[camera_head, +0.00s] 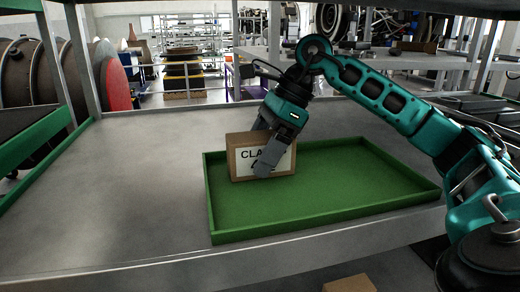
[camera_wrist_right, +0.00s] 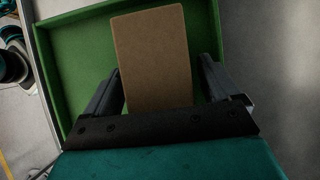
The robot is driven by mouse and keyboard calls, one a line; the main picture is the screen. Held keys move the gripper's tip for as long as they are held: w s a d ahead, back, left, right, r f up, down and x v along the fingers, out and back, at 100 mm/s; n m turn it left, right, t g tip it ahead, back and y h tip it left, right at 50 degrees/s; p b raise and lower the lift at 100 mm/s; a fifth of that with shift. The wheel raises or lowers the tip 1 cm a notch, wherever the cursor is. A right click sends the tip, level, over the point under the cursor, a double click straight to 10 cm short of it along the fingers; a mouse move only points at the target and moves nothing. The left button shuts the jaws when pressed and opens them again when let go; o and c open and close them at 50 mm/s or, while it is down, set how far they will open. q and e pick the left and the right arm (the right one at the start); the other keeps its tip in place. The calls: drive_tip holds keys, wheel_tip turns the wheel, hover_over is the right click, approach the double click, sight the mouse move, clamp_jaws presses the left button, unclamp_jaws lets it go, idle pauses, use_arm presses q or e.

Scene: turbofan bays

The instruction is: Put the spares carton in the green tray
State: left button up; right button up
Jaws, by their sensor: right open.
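The spares carton (camera_head: 241,163), a brown box with a white label reading "CLA…", stands upright inside the green tray (camera_head: 350,185), near its back left corner. My right gripper (camera_head: 266,162) reaches down over the carton, and one finger covers part of the label. In the right wrist view the carton (camera_wrist_right: 155,55) lies between the two open fingers, with a gap on each side. The tray (camera_wrist_right: 82,60) shows green around and beneath it. The carton's underside is hidden. My left gripper is not in view.
The tray sits on a grey metal shelf (camera_head: 130,190) with free room to its left. Metal uprights and an upper shelf edge frame the shelf. Another brown box (camera_head: 350,284) shows below the shelf's front edge. The right part of the tray is empty.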

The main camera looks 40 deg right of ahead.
drive_tip(key=p+v, duration=0.1)
drive_tip(key=v, duration=0.6)
drive_tip(key=shift+r, duration=0.15)
drive_tip(key=shift+d+r, duration=0.1)
drive_tip(key=shift+r, duration=0.05)
drive_tip(key=shift+s, duration=0.1)
idle(0.3)
